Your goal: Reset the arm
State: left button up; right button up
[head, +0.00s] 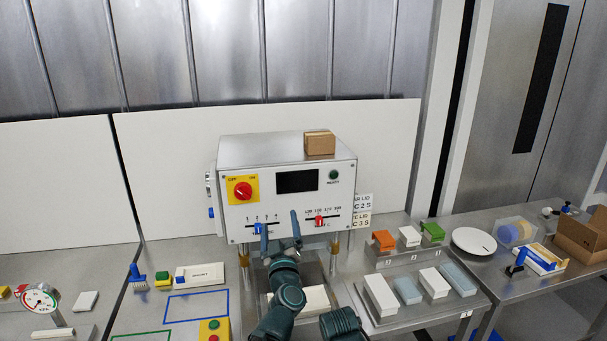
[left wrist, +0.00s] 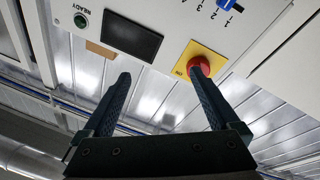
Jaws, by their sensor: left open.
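My left gripper (head: 280,226) is raised in front of the lower panel of a white and steel machine (head: 286,207). Its two fingers are apart and nothing shows between them. The left wrist view shows the open fingers (left wrist: 160,80) pointing at the panel, with a dark display (left wrist: 131,37) and a red knob (left wrist: 200,66) on a yellow plate beyond them. In the head view the red knob (head: 243,190) is at the panel's left. A blue slider (head: 258,229) and a red slider (head: 320,221) sit low, beside the fingers. My right gripper is not in view.
A brown box (head: 319,144) sits on the machine. To the right, a grey rack (head: 412,317) holds white and blue-grey blocks, with a white plate (head: 474,241) beyond. To the left are a blue-outlined area (head: 196,306), a dial gauge (head: 38,299) and a blue-handled brush (head: 139,282).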

pick_arm(q)
jog(key=d+f+m+g+h, duration=0.4)
jog(key=d+f+m+h, duration=0.2)
jog(key=f+m+h, duration=0.15)
jog(key=s+f+m+g, duration=0.2)
jog(key=s+f+g, duration=0.35)
jog(key=f, duration=0.45)
jog(key=s+a+f+n+g+y, duration=0.1)
jog(key=s+a+f+g+y, duration=0.1)
jog(key=s+a+f+g, duration=0.5)
jog(key=s+a+f+n+g+y, duration=0.1)
jog(key=s+a+f+g+y, duration=0.15)
jog(key=s+a, duration=0.4)
jog(key=s+d+f+m+b, duration=0.2)
jog(key=s+d, duration=0.2)
jog(key=d, duration=0.2)
jog(key=s+d+f+m+g+b, duration=0.1)
jog(key=s+d+f+m+b, duration=0.1)
jog(key=d, duration=0.4)
jog(key=shift+s+d+f+b, duration=0.2)
jog(key=shift+s+d+b, duration=0.25)
jog(key=shift+s, duration=0.4)
